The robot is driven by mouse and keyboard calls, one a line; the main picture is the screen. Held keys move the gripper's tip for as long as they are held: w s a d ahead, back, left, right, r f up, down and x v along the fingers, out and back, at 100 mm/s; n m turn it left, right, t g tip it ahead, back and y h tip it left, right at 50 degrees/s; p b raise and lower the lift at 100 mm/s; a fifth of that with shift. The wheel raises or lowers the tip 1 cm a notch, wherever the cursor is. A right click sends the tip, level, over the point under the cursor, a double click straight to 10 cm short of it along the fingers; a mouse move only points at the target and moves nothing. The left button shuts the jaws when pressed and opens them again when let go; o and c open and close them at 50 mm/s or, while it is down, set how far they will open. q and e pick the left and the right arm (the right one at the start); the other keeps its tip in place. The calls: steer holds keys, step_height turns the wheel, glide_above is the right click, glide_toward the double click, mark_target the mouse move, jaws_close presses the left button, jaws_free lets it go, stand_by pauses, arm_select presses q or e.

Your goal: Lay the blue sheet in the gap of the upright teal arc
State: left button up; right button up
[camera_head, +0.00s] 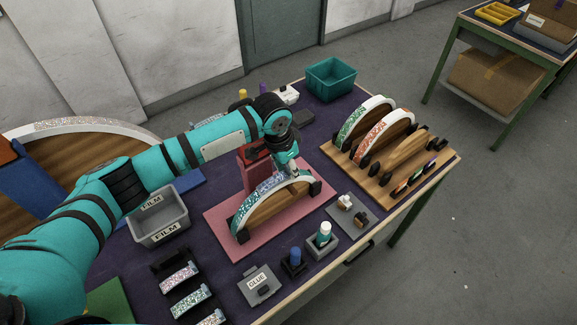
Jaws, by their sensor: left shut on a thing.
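The upright arc (275,208) stands on a pink mat (222,228) at the middle of the table, held by dark blocks at its ends. Its curved rim carries pale blue-teal glitter on the left. My left gripper (291,168) is at the top of this arc, pointing down. It is shut on what looks like the blue sheet (267,186), a glittery strip along the upper rim. The fingertips are small, and the gap is not clearly visible. I cannot tell whether the sheet touches the rim. My right gripper is not in view.
A red stand (250,172) rises just behind the arc. A wooden board (388,196) at right holds several arcs. A grey bin (158,229), sheet rack (164,258), glue box (260,286) and bottle (323,234) surround the mat. A teal bin (331,79) stands at the back.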

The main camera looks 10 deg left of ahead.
arm_select(q)
steer(key=o, duration=1.5)
steer(key=shift+c, duration=0.2)
steer(key=p+v, duration=0.3)
steer(key=p, duration=0.1)
steer(key=w+p+v, duration=0.1)
steer(key=p+v, duration=0.1)
steer(key=shift+s+d+r, duration=0.15)
steer(key=shift+d+r, duration=0.2)
steer(key=shift+r, duration=0.05)
steer(key=shift+p+v, duration=0.85)
steer(key=shift+v, duration=0.3)
steer(key=shift+d, duration=0.15)
